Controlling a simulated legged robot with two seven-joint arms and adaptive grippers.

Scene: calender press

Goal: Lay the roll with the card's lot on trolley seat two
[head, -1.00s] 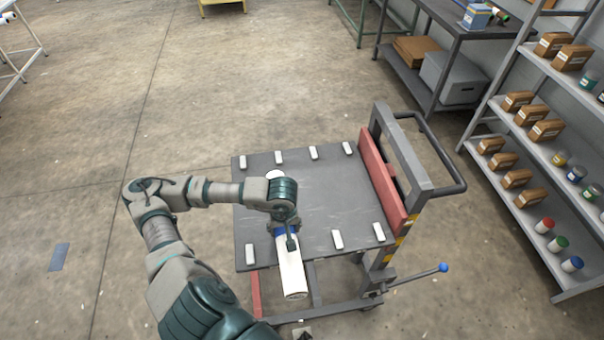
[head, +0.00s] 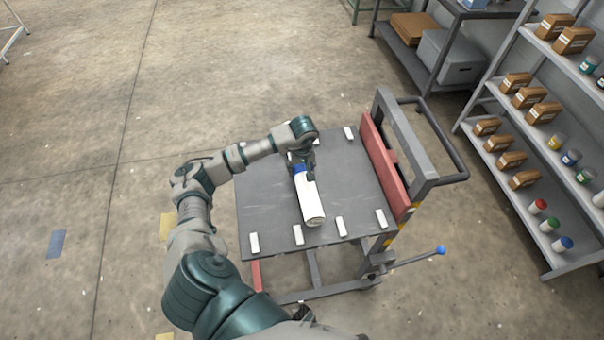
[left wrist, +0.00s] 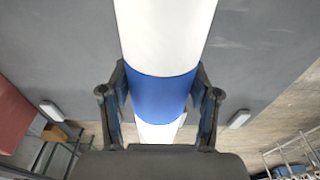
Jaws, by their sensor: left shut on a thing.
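My left gripper (head: 304,172) is shut on a white roll (head: 311,204) with a blue band, over the trolley's dark flat deck (head: 265,205). In the left wrist view the fingers (left wrist: 160,108) clasp the roll at its blue band (left wrist: 162,92). The roll lies roughly lengthwise across the deck, its near end toward the near edge. I cannot tell whether it touches the deck. White blocks stand along the near edge, among them one (head: 298,235) close to the roll's near end, and along the far edge. My right gripper is not in view. No lot mark is readable.
A red panel (head: 385,165) and grey handle frame (head: 440,150) rise at the deck's right side. A blue-knobbed lever (head: 440,250) sticks out low at the right. Shelves with brown boxes (head: 527,180) stand further right. Open floor lies left.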

